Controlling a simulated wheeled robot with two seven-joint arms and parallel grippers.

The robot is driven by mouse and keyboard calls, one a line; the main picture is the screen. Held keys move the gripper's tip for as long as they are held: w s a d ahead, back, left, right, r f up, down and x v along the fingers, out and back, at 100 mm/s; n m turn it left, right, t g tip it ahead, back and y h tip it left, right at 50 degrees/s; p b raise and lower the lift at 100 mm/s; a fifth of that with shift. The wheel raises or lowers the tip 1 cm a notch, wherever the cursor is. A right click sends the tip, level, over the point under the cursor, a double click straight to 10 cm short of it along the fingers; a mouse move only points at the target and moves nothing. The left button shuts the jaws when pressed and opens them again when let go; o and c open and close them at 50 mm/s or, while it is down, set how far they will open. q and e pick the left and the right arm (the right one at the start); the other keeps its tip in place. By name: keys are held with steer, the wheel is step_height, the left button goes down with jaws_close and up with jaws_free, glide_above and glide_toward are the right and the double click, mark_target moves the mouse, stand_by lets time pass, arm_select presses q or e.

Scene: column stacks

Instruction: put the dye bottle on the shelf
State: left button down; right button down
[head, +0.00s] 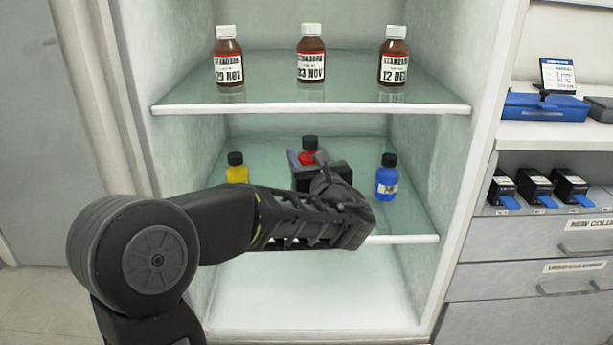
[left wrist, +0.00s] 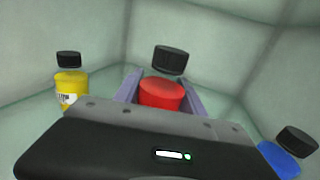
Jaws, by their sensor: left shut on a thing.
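The red dye bottle (head: 308,157) with a black cap is between the fingers of my left gripper (head: 307,160), over the lower glass shelf (head: 400,239). In the left wrist view the red bottle (left wrist: 161,93) sits upright between the two fingers, and the gripper is shut on it. The gripper body hides the bottle's base, so I cannot tell whether it touches the shelf. A yellow bottle (head: 237,170) stands to its left and a blue bottle (head: 386,178) to its right on the same shelf. My right gripper is not in view.
The upper glass shelf (head: 310,108) holds three brown bottles with dated labels, above my arm. The cabinet's side walls stand close on both sides. To the right are drawers (head: 560,236), black boxes with blue tabs and a blue case (head: 543,107).

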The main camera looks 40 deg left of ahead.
arm_select(q)
step_height(320, 180, down, 5)
steer(key=b, duration=0.3)
steer(key=shift+w, duration=0.1)
steer(key=shift+a+r, duration=0.1)
steer(key=c, duration=0.7)
jaws_free()
